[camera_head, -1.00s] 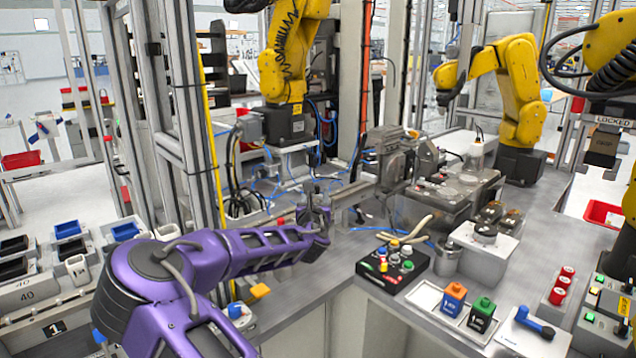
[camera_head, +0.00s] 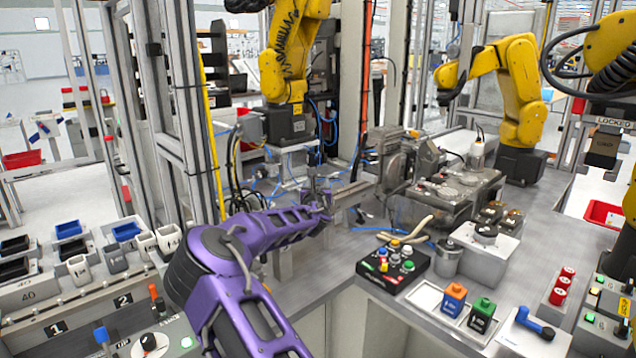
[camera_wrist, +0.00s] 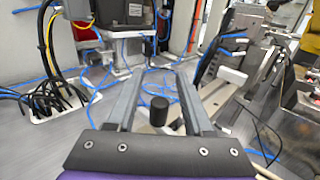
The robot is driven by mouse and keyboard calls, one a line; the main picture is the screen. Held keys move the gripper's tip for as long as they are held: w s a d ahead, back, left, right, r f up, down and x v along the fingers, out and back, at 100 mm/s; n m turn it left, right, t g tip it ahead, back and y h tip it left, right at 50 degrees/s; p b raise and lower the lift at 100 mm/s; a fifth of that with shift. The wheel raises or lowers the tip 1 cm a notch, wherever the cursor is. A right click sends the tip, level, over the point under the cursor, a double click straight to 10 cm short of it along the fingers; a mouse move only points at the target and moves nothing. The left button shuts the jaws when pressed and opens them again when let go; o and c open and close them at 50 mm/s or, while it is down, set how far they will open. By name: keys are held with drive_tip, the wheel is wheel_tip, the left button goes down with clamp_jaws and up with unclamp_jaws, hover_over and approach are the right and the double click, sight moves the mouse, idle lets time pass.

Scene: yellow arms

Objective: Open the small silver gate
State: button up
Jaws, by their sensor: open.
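My gripper (camera_head: 322,182) is at the left end of a silver rail (camera_head: 352,192) in the head view. In the wrist view my gripper (camera_wrist: 155,88) has its two grey fingers spread apart. A black cylindrical knob (camera_wrist: 159,109) shows between the fingers, nearer the palm than the tips; no finger visibly touches it. The silver rail (camera_wrist: 218,98) runs just right of the fingers. I cannot clearly tell which silver part is the small gate, or whether the knob belongs to it. My gripper and forearm hide part of this area in the head view.
A grey machine block (camera_head: 395,160) stands right of the rail. Blue hoses (camera_wrist: 100,85) lie on the bench ahead. A black button box (camera_head: 396,262) stands at the front right. Bench surface (camera_head: 335,255) in front is clear.

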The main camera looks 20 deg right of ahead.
clamp_jaws()
idle(1.3)
